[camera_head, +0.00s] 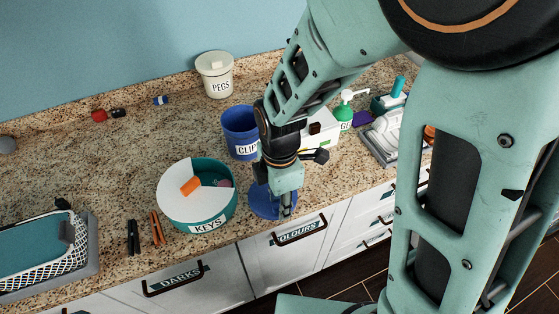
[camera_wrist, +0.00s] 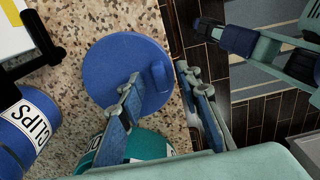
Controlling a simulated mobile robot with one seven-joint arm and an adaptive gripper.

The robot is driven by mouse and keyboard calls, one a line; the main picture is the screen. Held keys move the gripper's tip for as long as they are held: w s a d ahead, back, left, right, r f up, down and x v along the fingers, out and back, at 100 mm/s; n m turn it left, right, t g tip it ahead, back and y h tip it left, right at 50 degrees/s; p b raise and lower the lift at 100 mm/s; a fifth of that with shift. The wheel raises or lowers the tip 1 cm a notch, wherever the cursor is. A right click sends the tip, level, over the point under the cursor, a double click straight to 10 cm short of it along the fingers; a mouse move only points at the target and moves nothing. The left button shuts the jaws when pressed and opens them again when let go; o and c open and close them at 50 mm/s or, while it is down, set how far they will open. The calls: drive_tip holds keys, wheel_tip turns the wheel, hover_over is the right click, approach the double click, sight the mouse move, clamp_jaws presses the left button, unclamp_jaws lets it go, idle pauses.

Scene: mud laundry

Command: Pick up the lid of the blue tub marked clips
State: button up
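The blue lid (camera_head: 259,205) lies flat on the granite counter near its front edge, apart from its tub. In the wrist view the lid (camera_wrist: 117,70) is a round disc with a raised bar handle (camera_wrist: 160,78). The blue tub (camera_head: 237,133) marked clips stands upright and open behind it, partly hidden by my arm; its label also shows in the wrist view (camera_wrist: 30,122). My gripper (camera_wrist: 163,88) is open and empty, pointing down over the lid's right side, with the handle roughly between the fingers. Whether the fingertips touch it cannot be told.
A teal keys tub (camera_head: 186,216) stands close left of the lid. A pegs tub (camera_head: 216,78) is at the back. A green pump bottle (camera_head: 344,116) and a grey rack (camera_head: 378,150) are to the right. Two clips (camera_head: 133,238) and a basket (camera_head: 70,262) are left.

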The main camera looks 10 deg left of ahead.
drive_tip(key=shift+c, duration=0.7)
clamp_jaws()
